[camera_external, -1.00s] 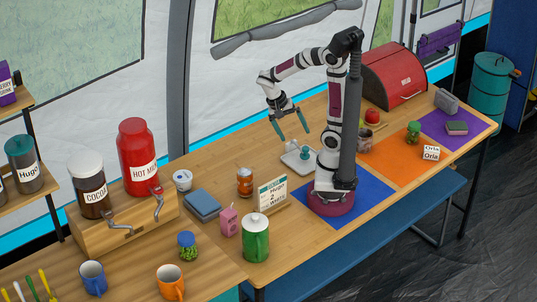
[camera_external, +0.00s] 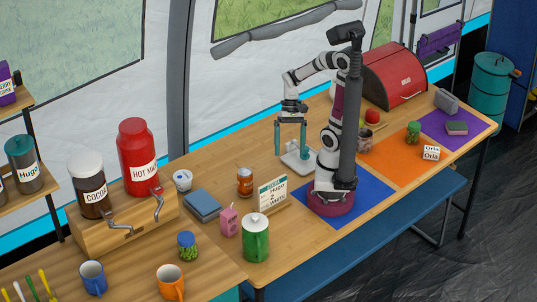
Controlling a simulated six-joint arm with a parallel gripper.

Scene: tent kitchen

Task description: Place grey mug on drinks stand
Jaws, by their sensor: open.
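My gripper (camera_external: 290,152) is open and empty, its two teal fingers pointing down beside a small pale tray-like item (camera_external: 298,163) on the table. I cannot make out a grey mug for certain. A brownish mug-like thing (camera_external: 365,145) stands behind my arm, partly hidden. A blue mug (camera_external: 93,278) and an orange mug (camera_external: 170,283) stand at the front left. A wooden stand (camera_external: 125,225) bears the cocoa jar (camera_external: 91,190) and the red hot milk jar (camera_external: 138,157), with a metal tap under each; I cannot tell whether it is the drinks stand.
An orange-brown can (camera_external: 245,182), a label card (camera_external: 272,194), a green lidded pot (camera_external: 255,238), a pink carton (camera_external: 228,220) and a blue book (camera_external: 202,206) stand left of my arm. A red bread bin (camera_external: 394,77) is behind it. Table between can and gripper is clear.

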